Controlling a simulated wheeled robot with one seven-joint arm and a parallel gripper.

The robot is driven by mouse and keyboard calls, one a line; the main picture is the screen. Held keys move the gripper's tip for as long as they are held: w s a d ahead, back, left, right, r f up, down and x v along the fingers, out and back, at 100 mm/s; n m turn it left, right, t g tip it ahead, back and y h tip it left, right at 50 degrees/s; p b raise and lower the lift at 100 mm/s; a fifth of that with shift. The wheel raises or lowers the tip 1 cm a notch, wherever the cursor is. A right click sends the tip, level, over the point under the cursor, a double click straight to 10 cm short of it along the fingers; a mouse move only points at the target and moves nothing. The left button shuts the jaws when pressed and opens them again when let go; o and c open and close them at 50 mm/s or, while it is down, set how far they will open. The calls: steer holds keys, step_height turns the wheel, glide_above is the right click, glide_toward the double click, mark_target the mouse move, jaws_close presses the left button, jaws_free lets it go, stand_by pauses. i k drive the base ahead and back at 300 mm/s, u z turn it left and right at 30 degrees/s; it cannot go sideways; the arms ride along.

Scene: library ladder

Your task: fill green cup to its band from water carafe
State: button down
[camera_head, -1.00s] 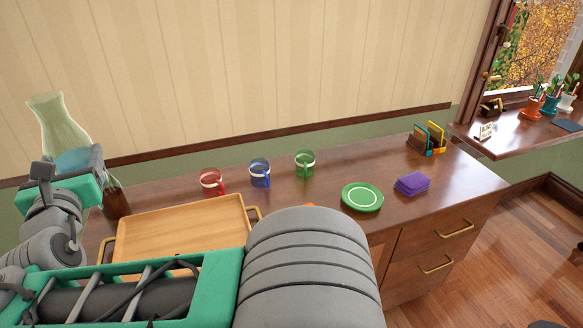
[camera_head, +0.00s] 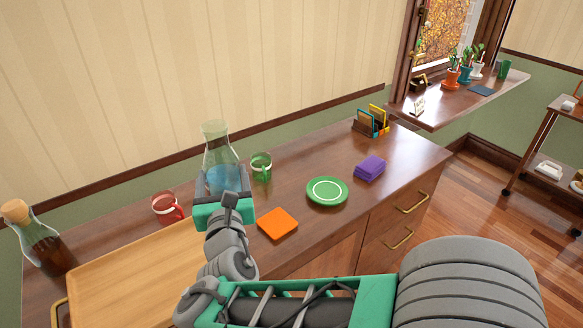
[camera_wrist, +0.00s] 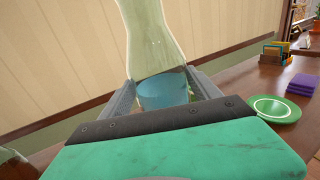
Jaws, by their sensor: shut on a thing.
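The water carafe (camera_head: 219,150) is clear glass with blue water low in it. My gripper (camera_head: 222,188) is shut on the carafe and holds it upright, or nearly so, in front of the wall. In the wrist view the carafe (camera_wrist: 150,45) stands between my two fingers (camera_wrist: 163,92). The green cup (camera_head: 262,167) has a pale band and a handle. It stands on the cabinet top, just right of the carafe in the head view. In the wrist view I cannot make out the cup. Whether the carafe touches the cabinet top is hidden by my gripper.
A red cup (camera_head: 167,207), a wooden tray (camera_head: 130,270) and a corked dark bottle (camera_head: 42,240) are to the left. An orange square (camera_head: 277,223), a green plate (camera_head: 327,191) and purple napkins (camera_head: 370,168) lie to the right. The blue cup is not visible.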

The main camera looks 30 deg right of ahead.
mark_target(262, 170)
steer(key=u, duration=2.95)
steer(key=k, duration=0.85)
steer(key=z, duration=0.2)
